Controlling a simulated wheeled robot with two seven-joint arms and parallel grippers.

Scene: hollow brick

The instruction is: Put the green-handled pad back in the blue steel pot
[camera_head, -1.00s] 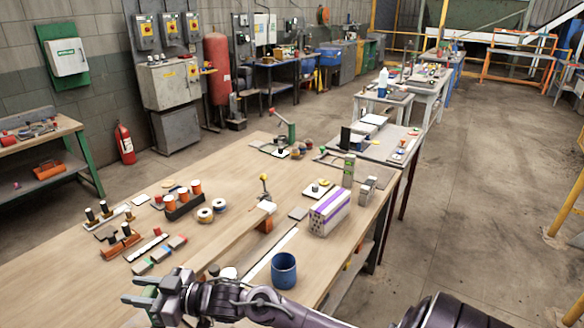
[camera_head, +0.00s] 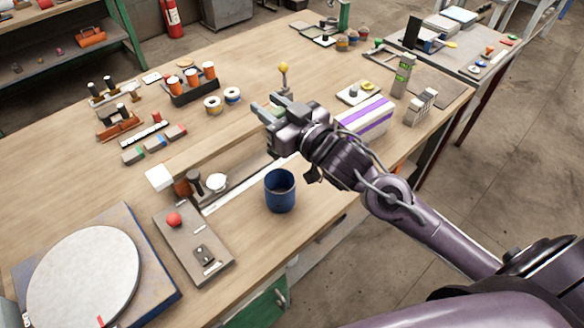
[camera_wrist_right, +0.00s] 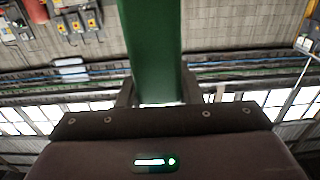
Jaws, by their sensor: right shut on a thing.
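The blue steel pot (camera_head: 280,192) stands upright near the front edge of the wooden table in the head view. Its mouth is open and I see no pad in it. The pad's far end is not clear in either view. My left gripper is not in view.
A yellow-topped post (camera_head: 284,72) stands just beyond the right gripper. A grey plate with a red knob (camera_head: 173,219) and a round disc (camera_head: 85,278) lie left of the pot. Orange spools (camera_head: 190,80) stand further back. Bare wood lies right of the pot.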

